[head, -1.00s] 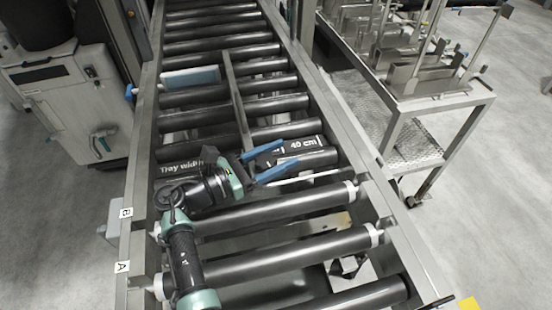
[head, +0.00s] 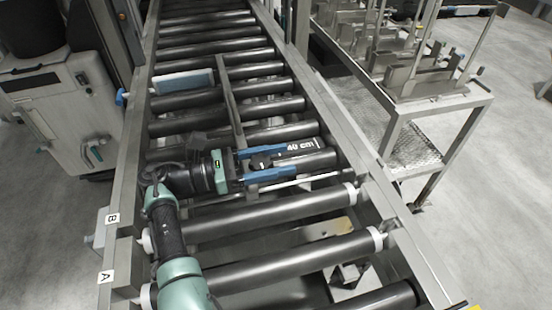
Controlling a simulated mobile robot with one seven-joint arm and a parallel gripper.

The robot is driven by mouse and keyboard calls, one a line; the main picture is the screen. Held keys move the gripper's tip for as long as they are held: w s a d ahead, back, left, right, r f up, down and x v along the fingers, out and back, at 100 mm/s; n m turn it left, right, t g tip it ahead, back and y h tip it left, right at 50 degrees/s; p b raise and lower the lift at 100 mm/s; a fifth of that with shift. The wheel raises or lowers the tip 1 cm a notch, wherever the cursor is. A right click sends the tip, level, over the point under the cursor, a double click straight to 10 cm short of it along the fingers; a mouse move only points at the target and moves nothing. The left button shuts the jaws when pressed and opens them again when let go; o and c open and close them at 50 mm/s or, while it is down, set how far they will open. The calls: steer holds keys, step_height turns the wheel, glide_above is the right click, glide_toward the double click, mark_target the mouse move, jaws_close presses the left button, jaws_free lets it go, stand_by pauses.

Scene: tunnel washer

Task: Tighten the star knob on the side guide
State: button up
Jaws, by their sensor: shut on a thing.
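My gripper (head: 290,161) reaches in from the left over the conveyor, its two blue fingers pointing right. The fingers stand apart, with a small dark piece between them that looks like the star knob (head: 262,162); its lobes cannot be made out. A black crossbar (head: 322,156) with white lettering "40 cm" lies beyond the fingertips. My gripper hides the rest of its lettering.
Grey rails flank the rollers; the left rail (head: 121,200) bears labels A and B. A blue knob (head: 121,97) sits outside it. A pale blue block (head: 183,81) lies left of the guide. A metal rack (head: 440,102) stands at right. Below the near rollers are open gaps.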

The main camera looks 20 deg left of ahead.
steer(key=o, duration=1.4)
steer(key=shift+c, duration=0.2)
steer(key=b+v, duration=0.2)
steer(key=v, duration=1)
steer(key=shift+s+a, duration=0.2)
steer(key=shift+a, duration=0.15)
